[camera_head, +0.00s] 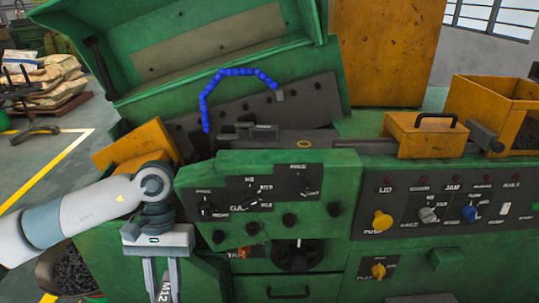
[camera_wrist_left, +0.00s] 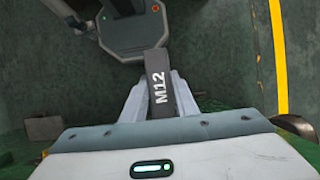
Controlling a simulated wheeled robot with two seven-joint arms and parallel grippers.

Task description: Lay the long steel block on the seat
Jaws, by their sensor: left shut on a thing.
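My left gripper (camera_head: 161,284) points down in front of the green machine and is shut on the block. In the left wrist view the block (camera_wrist_left: 160,72) stands out between the two fingers (camera_wrist_left: 160,98), its marked face towards the camera. A dark metal bed (camera_head: 290,145) lies behind the front panel, under the raised lid. I cannot tell which part of it is the seat. My right gripper is not in view.
The green lid (camera_head: 190,50) stands open. A blue segmented hose (camera_head: 238,72) arches over the bed. A yellow handled box (camera_head: 425,135) and a yellow bin (camera_head: 490,100) stand at the right. Knobs, including a yellow one (camera_head: 382,221), stick out of the front panels.

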